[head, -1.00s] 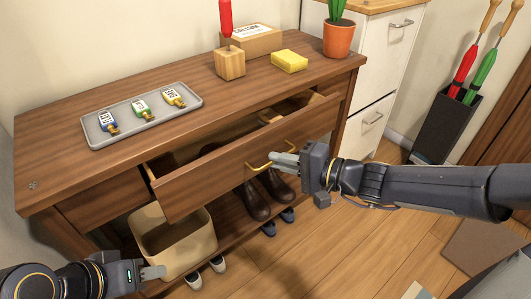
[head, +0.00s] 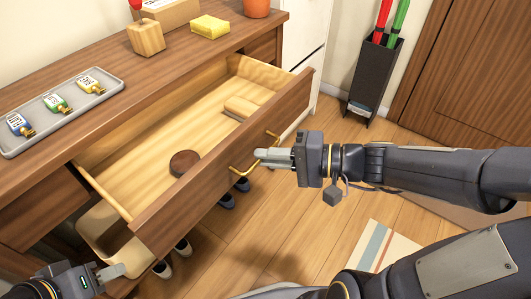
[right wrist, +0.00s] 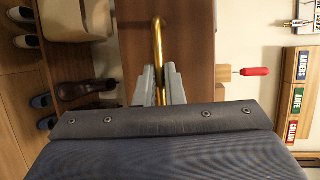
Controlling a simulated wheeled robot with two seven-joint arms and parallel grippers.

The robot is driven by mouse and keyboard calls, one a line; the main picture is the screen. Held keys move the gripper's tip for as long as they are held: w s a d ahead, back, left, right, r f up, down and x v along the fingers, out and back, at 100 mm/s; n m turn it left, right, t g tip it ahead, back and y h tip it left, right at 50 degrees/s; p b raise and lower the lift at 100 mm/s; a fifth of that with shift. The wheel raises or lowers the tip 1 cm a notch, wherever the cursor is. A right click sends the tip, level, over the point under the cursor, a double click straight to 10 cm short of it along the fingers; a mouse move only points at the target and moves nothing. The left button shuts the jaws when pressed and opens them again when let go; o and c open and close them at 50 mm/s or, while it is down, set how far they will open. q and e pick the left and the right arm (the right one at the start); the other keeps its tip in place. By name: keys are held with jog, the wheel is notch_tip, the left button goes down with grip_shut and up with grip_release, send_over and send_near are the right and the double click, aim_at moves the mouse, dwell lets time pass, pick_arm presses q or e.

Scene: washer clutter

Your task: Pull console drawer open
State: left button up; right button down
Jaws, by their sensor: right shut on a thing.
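The console drawer (head: 215,170) stands well open from the wooden console (head: 60,175), with its pale inside showing. A round brown thing (head: 184,163) and a small wooden piece (head: 240,106) lie in it. My right gripper (head: 272,157) is shut on the drawer's brass handle (head: 242,170). In the right wrist view the handle (right wrist: 158,40) runs between the two fingers of the gripper (right wrist: 160,88), against the brown drawer front (right wrist: 134,45). My left gripper (head: 110,271) is at the lower left, empty, apart from the drawer; its jaw opening cannot be made out.
A beige bin (head: 92,232) and shoes are below. A dark umbrella stand (head: 372,75) is at the back right. Floor in front is partly clear.

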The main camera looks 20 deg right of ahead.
jog(key=c, duration=1.5)
grip_release()
jog(key=shift+c, duration=0.2)
jog(key=p+v, duration=0.2)
jog(key=v, duration=0.5)
jog(key=shift+s+d, duration=0.2)
jog(key=shift+d, duration=0.15)
